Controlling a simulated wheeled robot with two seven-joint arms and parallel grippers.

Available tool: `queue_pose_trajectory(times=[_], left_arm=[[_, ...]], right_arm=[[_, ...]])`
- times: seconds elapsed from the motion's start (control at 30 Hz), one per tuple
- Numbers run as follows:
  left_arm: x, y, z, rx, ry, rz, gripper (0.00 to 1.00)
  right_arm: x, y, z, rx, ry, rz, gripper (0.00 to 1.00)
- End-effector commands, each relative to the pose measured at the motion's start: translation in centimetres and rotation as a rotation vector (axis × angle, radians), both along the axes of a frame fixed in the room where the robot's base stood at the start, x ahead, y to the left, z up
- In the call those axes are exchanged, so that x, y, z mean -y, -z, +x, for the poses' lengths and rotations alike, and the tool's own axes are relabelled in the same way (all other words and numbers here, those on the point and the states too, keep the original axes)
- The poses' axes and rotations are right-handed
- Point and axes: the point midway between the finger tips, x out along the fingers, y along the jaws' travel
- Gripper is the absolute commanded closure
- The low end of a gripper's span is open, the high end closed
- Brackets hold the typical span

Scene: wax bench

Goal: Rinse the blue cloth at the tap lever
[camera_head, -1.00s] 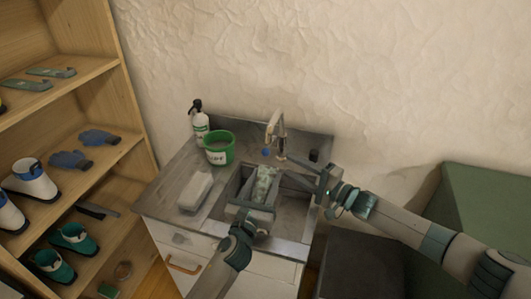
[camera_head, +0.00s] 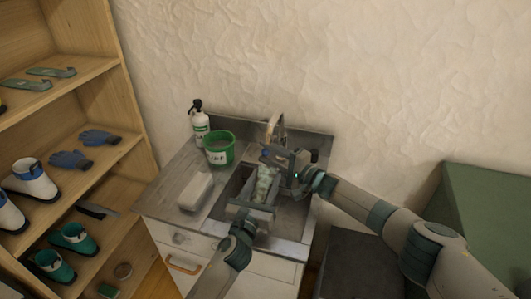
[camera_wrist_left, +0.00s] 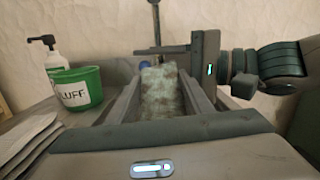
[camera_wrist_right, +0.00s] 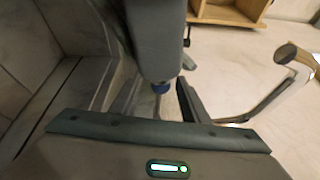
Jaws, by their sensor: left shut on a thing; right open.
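A pale grey-green mottled cloth (camera_head: 265,185) is between the fingers of my left gripper (camera_head: 261,190), over the sink basin. It also shows in the left wrist view (camera_wrist_left: 162,92); it looks more grey-green than blue. My left gripper is shut on it. My right gripper (camera_head: 268,157) is open at the tap, just beyond the cloth. The metal tap (camera_head: 273,124) stands behind the sink, its lower part hidden by my right gripper. The lever's blue knob (camera_wrist_right: 161,88) shows near the right gripper's fingers; whether they touch it, I cannot tell.
A green bucket (camera_head: 219,149), a pump bottle (camera_head: 200,124) and a pale block (camera_head: 196,191) stand on the counter left of the sink (camera_head: 289,231). A shelf (camera_head: 120,150) with shoes and blue gloves is at left. A green box (camera_head: 489,205) is at right.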

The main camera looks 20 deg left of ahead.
Motion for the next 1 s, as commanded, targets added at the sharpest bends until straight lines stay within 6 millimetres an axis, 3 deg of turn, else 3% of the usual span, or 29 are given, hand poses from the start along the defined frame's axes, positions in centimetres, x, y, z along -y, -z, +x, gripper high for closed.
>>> queue_pose_trajectory(times=[0.53, 0.57, 0.73, 1.0], left_arm=[[0.01, -0.01, 0.0, 0.0, 0.0, 0.0, 0.79], [0.0, -0.01, 0.0, 0.0, 0.0, 0.0, 0.79], [0.01, -0.01, 0.0, 0.0, 0.0, 0.0, 0.79], [0.0, -0.01, 0.0, 0.0, 0.0, 0.0, 0.79]], right_arm=[[-0.88, -0.07, 0.36, 0.0, 0.0, 0.0, 0.59], [-0.88, -0.07, 0.36, 0.0, 0.0, 0.0, 0.61], [-0.87, -0.07, 0.36, 0.0, 0.0, 0.0, 1.0], [-0.89, 0.11, 0.42, 0.024, 0.0, 0.001, 1.0]])
